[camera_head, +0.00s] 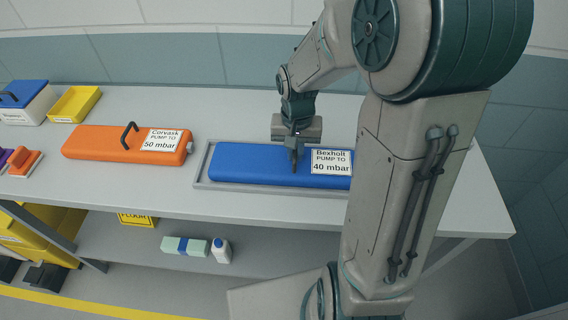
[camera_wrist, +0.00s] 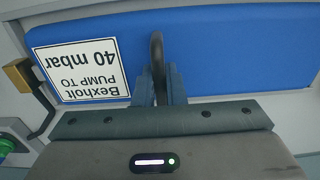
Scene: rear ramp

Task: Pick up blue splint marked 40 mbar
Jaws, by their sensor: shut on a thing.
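The blue splint (camera_head: 250,166) lies flat in a shallow grey tray (camera_head: 202,167) on the bench. Its white label (camera_head: 331,168) reads "Bexholt PUMP TO 40 mbar". My gripper (camera_head: 295,164) reaches down onto the splint, left of the label. In the wrist view my gripper (camera_wrist: 158,88) is shut on the splint's dark handle (camera_wrist: 157,55), which stands between the fingers. The blue splint (camera_wrist: 220,50) fills much of that view, with its label (camera_wrist: 82,70) upside down. My arm hides the splint's right end in the head view.
An orange splint (camera_head: 100,143) marked "Corvask 50 mbar" lies to the left. A yellow bin (camera_head: 75,104), a blue-lidded box (camera_head: 27,102) and an orange item (camera_head: 25,164) stand further left. A lower shelf holds a white bottle (camera_head: 221,250). Bench behind the tray is clear.

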